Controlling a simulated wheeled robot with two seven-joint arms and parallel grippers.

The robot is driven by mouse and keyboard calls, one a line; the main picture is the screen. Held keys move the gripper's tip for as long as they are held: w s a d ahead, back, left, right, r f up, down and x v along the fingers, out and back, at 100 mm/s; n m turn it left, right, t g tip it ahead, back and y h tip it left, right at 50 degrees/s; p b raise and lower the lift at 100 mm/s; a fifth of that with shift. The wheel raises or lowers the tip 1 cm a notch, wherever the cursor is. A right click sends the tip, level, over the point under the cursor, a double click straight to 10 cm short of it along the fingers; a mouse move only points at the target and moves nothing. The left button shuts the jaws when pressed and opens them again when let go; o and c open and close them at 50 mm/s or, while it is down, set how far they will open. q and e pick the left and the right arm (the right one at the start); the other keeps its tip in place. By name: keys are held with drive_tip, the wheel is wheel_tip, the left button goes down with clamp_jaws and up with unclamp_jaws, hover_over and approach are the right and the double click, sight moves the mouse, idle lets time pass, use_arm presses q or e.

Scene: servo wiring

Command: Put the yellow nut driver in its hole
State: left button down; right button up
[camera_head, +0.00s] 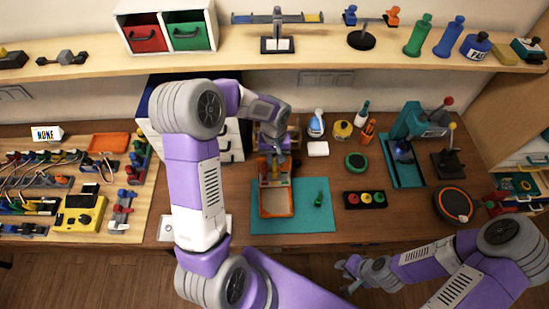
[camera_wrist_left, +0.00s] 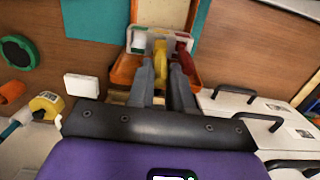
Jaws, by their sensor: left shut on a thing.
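My left gripper (camera_wrist_left: 160,84) is shut on the yellow nut driver (camera_wrist_left: 161,58), gripping its handle from above. The driver is between a white-and-green handle (camera_wrist_left: 138,40) and a red handle (camera_wrist_left: 183,42) at the orange case (camera_wrist_left: 196,63). In the head view the case (camera_head: 263,207) lies on the teal mat, with my left gripper (camera_head: 274,150) at its far end. The driver's lower end and its hole are hidden, so I cannot tell how deep it sits. My right gripper (camera_head: 346,272) is open and empty, off the table's front edge.
The teal mat (camera_head: 304,222) also bears a small green tool (camera_head: 318,199). A block with coloured buttons (camera_head: 365,200) stands to its right. A white drawer unit (camera_head: 228,140) is close on the left. A white block (camera_head: 318,149) lies behind right.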

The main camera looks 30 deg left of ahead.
use_arm(q)
drive_tip(key=shift+s+f+b, duration=0.1)
drive_tip(key=shift+f+b, duration=0.8)
drive_tip(key=shift+f, duration=0.2)
idle(0.4)
drive_tip(key=shift+c, duration=2.4)
unclamp_jaws()
drive_tip(key=shift+r, duration=0.1)
drive_tip(key=shift+w+a+r+p, duration=0.1)
drive_tip(key=shift+w+r+p, duration=0.05)
drive_tip(key=shift+r+p, duration=1.4)
drive_tip(key=shift+w+r+p, duration=0.1)
drive_tip(key=shift+r+p, duration=0.9)
drive_tip(key=shift+r, duration=0.95)
